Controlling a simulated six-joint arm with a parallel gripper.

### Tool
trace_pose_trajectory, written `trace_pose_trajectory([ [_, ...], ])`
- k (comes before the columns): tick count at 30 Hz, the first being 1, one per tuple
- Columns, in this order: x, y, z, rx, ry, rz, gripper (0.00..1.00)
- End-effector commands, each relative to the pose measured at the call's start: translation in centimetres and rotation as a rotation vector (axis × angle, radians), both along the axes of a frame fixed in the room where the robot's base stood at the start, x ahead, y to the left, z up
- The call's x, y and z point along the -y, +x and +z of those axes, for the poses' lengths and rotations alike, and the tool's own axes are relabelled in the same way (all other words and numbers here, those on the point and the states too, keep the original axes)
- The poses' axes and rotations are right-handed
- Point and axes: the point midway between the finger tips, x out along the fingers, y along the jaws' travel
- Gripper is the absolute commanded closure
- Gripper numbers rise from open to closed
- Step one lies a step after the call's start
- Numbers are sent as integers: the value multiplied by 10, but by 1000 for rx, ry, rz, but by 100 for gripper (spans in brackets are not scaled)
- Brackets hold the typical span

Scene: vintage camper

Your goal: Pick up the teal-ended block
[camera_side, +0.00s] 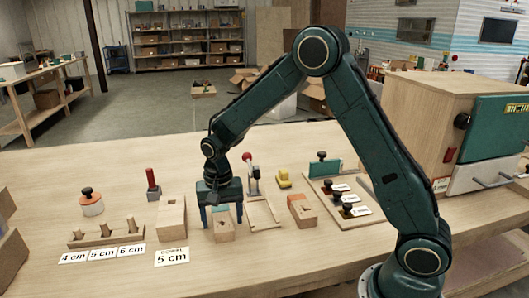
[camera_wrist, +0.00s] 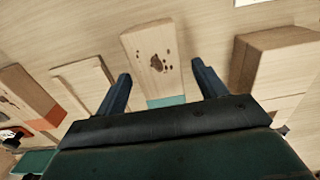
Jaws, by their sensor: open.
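The teal-ended block (camera_wrist: 150,55) is a pale wooden block with dark marks on its top. Its teal end (camera_wrist: 165,101) faces my gripper's body in the wrist view. In the side view the block (camera_side: 225,229) lies on the table under my gripper (camera_side: 222,220). My gripper points down, and its two blue fingers are spread apart. In the wrist view the fingers (camera_wrist: 162,68) show on either side of the block, with visible gaps; nothing is gripped. The gripper's body hides the near part of the scene in the wrist view.
A wooden box (camera_side: 171,215) stands left of the block, and a shallow wooden piece (camera_side: 263,214) lies to its right. An orange-ended block (camera_side: 301,209) is further right. A pegged rack (camera_side: 104,232) and number cards (camera_side: 102,254) lie left. The front table edge is mostly clear.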

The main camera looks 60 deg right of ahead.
Motion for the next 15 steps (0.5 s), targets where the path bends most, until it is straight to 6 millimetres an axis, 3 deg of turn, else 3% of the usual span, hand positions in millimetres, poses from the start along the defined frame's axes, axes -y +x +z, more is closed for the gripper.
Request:
trace_pose_trajectory([
  [13,0,0,0,0,0,0,29],
  [15,0,0,0,0,0,0,43],
])
